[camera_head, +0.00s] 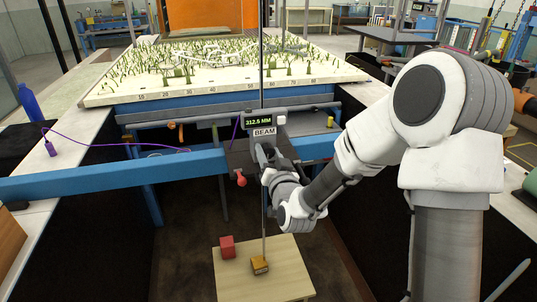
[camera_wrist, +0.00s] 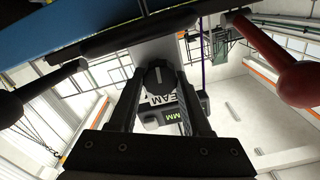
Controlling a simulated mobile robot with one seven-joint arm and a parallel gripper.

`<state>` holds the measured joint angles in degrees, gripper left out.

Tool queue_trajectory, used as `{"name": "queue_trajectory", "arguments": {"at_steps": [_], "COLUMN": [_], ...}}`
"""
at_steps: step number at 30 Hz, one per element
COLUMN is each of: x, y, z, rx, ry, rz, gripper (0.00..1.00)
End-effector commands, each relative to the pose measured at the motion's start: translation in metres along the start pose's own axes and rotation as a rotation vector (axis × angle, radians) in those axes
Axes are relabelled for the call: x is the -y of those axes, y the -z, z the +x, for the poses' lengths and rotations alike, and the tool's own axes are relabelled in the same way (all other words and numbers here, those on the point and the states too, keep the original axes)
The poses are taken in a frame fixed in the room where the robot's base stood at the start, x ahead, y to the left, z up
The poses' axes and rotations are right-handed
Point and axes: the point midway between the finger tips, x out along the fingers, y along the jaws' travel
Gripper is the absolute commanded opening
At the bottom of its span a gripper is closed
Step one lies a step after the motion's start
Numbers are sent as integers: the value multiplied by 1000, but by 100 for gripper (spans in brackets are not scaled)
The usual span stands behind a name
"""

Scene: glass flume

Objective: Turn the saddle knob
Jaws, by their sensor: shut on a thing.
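The saddle (camera_head: 240,158) sits on the blue beam (camera_head: 110,170), with a vertical rod through it. Its display (camera_head: 258,122) reads 312.5 MM above a BEAM label. The dark round saddle knob (camera_wrist: 158,77), with a pale pointer mark, shows in the wrist view between the fingertips. My gripper (camera_wrist: 157,85) is shut on it, one finger on each side. In the head view, my gripper (camera_head: 268,160) is at the saddle's front, and my wrist hides the knob.
A red ball-ended handle (camera_head: 241,179) hangs beside my gripper; it is also close on the right in the wrist view (camera_wrist: 300,85). Below, a small wooden table (camera_head: 285,280) bears a red block (camera_head: 227,247) and a yellowish block (camera_head: 260,265). A model bed (camera_head: 220,75) lies behind.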

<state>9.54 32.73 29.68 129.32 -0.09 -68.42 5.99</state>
Motion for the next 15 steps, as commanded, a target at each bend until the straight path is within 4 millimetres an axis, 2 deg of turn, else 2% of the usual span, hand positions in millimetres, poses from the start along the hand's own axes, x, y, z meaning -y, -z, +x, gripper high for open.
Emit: {"name": "queue_trajectory", "arguments": {"at_steps": [13, 14, 15], "x": [0, 0, 0], "y": [0, 0, 0], "z": [0, 0, 0], "rx": [-1, -1, -1], "ry": [0, 0, 0], "rz": [36, 36, 36], "gripper": [0, 50, 57]}}
